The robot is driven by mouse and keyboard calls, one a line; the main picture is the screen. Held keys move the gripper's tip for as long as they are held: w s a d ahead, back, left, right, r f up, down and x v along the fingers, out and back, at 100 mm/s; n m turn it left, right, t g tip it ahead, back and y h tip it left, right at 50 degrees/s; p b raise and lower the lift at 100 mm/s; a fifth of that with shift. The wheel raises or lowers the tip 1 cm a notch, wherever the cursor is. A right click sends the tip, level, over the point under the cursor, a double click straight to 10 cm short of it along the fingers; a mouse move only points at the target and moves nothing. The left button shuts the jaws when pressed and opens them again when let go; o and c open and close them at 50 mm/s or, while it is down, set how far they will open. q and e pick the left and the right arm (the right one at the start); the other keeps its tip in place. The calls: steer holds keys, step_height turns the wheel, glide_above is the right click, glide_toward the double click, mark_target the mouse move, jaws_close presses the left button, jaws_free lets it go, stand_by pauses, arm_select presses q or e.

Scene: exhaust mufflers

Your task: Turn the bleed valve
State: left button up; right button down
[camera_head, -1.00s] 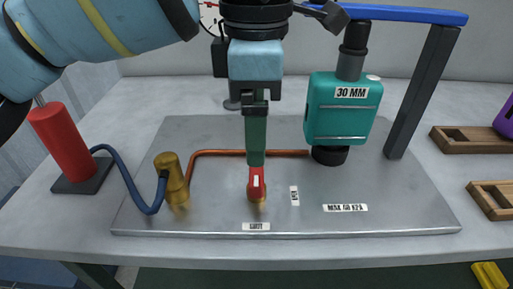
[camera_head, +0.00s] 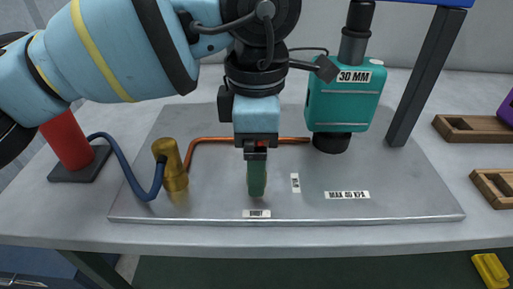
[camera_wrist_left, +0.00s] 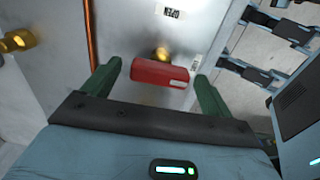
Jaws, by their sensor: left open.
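The bleed valve has a red lever handle (camera_wrist_left: 160,72) on a small brass stem (camera_wrist_left: 162,53) in the left wrist view. My left gripper (camera_wrist_left: 157,69) is open, with one green finger on each side of the handle. A gap shows at the left finger; the right finger is very close to the handle's end, and I cannot tell if it touches. In the head view my left gripper (camera_head: 257,192) points down over the metal plate (camera_head: 400,195) and hides the handle. A label (camera_head: 257,214) lies just in front, and an "OPEN" label (camera_wrist_left: 172,11) shows in the wrist view. My right gripper is not in view.
A brass fitting (camera_head: 173,165) with a blue hose (camera_head: 130,175) and a copper pipe (camera_head: 235,139) is to the left. A red cylinder (camera_head: 68,140) stands farther left.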

arm_select(q)
steer(key=c, duration=1)
steer(key=shift+r+n+p, duration=0.25)
steer(key=shift+n+p, duration=1.3)
steer(key=shift+n, duration=0.25)
steer(key=n+p, duration=0.2)
steer(key=shift+n, duration=0.4)
steer(key=n+p, duration=0.1)
steer(key=n, duration=0.1)
steer(key=shift+n+p, duration=0.3)
steer(key=n+p, duration=0.2)
steer(key=n, duration=0.1)
steer(key=shift+n, duration=0.4)
steer(key=n+p, duration=0.2)
steer(key=n, duration=0.1)
steer(key=shift+n+p, duration=0.75)
steer(key=shift+n, duration=0.25)
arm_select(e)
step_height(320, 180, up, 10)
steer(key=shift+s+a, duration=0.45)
arm_select(q)
steer(key=shift+w+f, duration=0.1)
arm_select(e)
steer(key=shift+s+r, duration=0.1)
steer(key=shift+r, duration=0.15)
